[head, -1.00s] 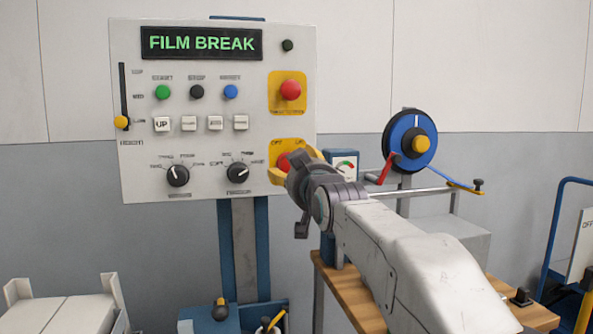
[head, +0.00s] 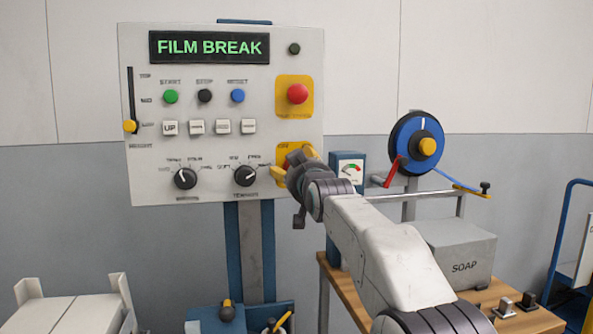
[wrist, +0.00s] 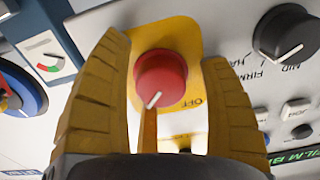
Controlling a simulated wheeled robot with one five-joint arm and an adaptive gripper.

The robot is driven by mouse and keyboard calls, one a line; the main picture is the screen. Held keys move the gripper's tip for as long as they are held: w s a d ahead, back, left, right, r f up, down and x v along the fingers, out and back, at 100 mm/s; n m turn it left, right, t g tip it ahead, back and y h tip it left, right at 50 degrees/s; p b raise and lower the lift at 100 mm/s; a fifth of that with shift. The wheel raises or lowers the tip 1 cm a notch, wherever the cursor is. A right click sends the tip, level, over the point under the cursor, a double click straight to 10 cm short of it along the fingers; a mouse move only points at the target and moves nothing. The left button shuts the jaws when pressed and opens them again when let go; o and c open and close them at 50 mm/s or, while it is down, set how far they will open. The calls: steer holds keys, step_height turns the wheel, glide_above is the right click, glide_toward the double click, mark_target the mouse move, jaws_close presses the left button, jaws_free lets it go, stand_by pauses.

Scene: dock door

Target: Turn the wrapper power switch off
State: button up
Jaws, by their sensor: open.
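The power switch is a red round knob (wrist: 160,78) with a white pointer line, on a yellow plate (wrist: 185,30) marked OFF. In the wrist view the pointer line aims down and slightly left, away from the OFF label at the right. My gripper (wrist: 165,50) is open, with one yellow finger on each side of the knob; I cannot tell whether they touch it. An orange-brown strip (wrist: 150,132) runs from the knob towards my palm. In the head view my gripper (head: 292,168) covers the knob at the lower right of the control panel (head: 222,150).
Above the switch is a red emergency-type button (head: 297,94) on yellow. Two black dials (head: 185,178), several push buttons and a slider (head: 130,125) are to the left. The display (head: 209,47) reads FILM BREAK. A gauge (head: 347,169) and blue reel (head: 416,143) stand right.

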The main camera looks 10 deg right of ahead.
steer(key=c, duration=1.2)
steer(key=n, duration=0.5)
steer(key=shift+f, duration=0.1)
steer(key=n, duration=0.4)
steer(key=shift+n, duration=0.3)
steer(key=n, duration=0.4)
steer(key=shift+d, duration=0.1)
steer(key=shift+n+p, duration=0.3)
steer(key=shift+n, duration=1.8)
